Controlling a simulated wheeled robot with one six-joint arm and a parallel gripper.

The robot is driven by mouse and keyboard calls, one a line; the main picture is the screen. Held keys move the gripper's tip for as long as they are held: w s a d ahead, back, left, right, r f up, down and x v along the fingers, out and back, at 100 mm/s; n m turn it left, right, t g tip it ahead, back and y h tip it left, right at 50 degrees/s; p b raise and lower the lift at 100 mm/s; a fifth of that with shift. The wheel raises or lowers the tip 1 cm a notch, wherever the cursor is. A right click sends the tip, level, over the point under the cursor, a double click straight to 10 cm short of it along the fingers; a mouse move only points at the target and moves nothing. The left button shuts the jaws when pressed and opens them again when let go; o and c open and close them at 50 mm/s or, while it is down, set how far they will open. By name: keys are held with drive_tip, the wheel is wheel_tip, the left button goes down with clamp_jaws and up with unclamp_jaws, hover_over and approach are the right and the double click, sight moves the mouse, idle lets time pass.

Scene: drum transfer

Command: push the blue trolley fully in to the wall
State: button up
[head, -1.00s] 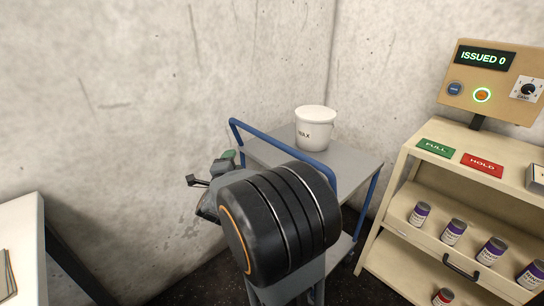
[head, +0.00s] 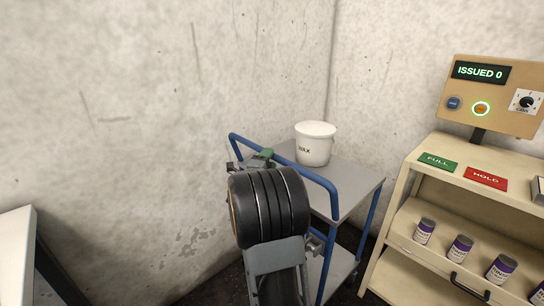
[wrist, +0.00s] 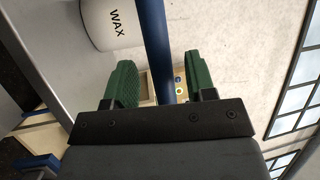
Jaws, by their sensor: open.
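The blue trolley (head: 345,190) has grey decks and a blue tube frame, and stands in the corner near the back wall. Its blue handle (head: 300,171) arches over the near end. A white WAX tub (head: 315,145) sits upright on the top deck; it also shows in the wrist view (wrist: 108,22). My gripper (head: 256,156) is at the handle's left part, partly hidden behind my wrist. In the wrist view my gripper (wrist: 160,82) is open, with the blue handle bar (wrist: 155,45) running between its green fingers. I cannot tell whether they touch it.
A beige shelf unit (head: 400,235) with several cans and a control panel (head: 490,95) reading ISSUED 0 stands close to the trolley's right. A white table (head: 15,250) is at the lower left. Bare wall (head: 120,120) lies behind and left of the trolley.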

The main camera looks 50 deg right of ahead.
drive_tip(key=shift+x, duration=1.25)
drive_tip(key=shift+c, duration=0.4)
clamp_jaws()
